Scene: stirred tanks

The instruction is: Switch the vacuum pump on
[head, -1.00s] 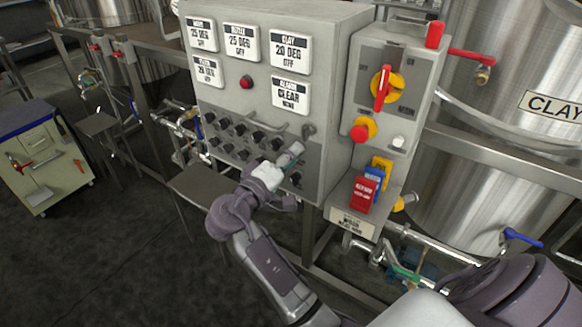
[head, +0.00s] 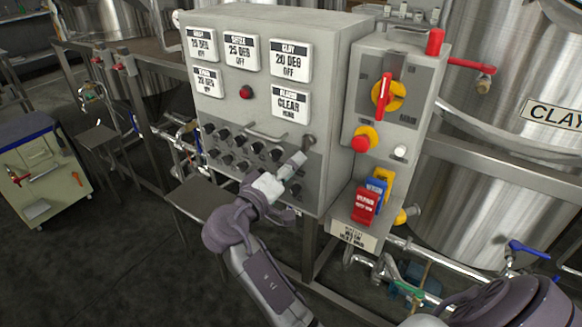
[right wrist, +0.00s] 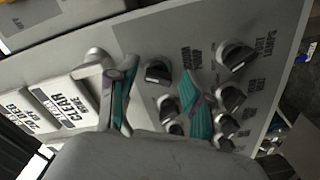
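The grey control box (head: 330,105) fills the middle of the head view, with rows of black rotary knobs low on its front. My right gripper (head: 292,168) is at the lower right of that knob panel. In the right wrist view, its two teal-padded fingers (right wrist: 158,100) are spread apart, with nothing held. A black knob (right wrist: 157,71), the one beside the vacuum pump label (right wrist: 190,66), shows between the fingertips. I cannot tell whether a finger touches it. Its setting is hard to read. The left gripper is not in view.
A curved grey handle (right wrist: 98,60) stands close beside one finger, and other knobs (right wrist: 235,56) lie close to the other finger. Steel tanks (head: 500,150) stand behind.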

